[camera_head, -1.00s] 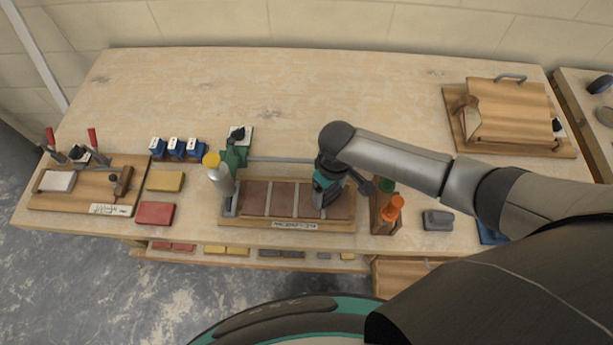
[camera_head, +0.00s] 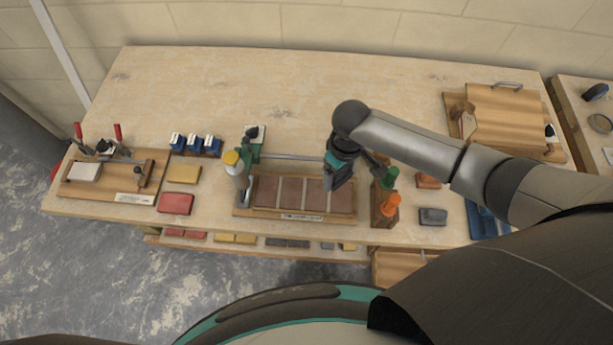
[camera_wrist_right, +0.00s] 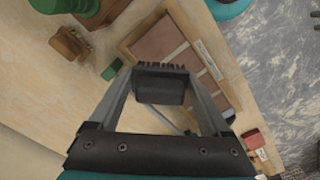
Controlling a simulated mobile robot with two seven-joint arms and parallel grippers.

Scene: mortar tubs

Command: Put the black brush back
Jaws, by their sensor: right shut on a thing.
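My right gripper (camera_head: 338,180) is above the right end of a wooden tray (camera_head: 300,214) that holds several brown tiles. In the right wrist view, the gripper (camera_wrist_right: 160,92) is shut on the black brush (camera_wrist_right: 160,90), a dark block with a row of bristles along one edge. The brush is held clear of the surface as far as I can see. A wooden holder (camera_head: 377,213) with a green-handled (camera_head: 389,178) and an orange-handled tool (camera_head: 388,206) stands just right of the tray. My left gripper is out of view.
A green stand (camera_head: 250,152) and a yellow-capped bottle (camera_head: 236,167) are at the tray's left end. A dark grey block (camera_head: 433,216) and a blue tray (camera_head: 483,221) lie right of the holder. The back middle of the bench (camera_head: 270,90) is clear.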

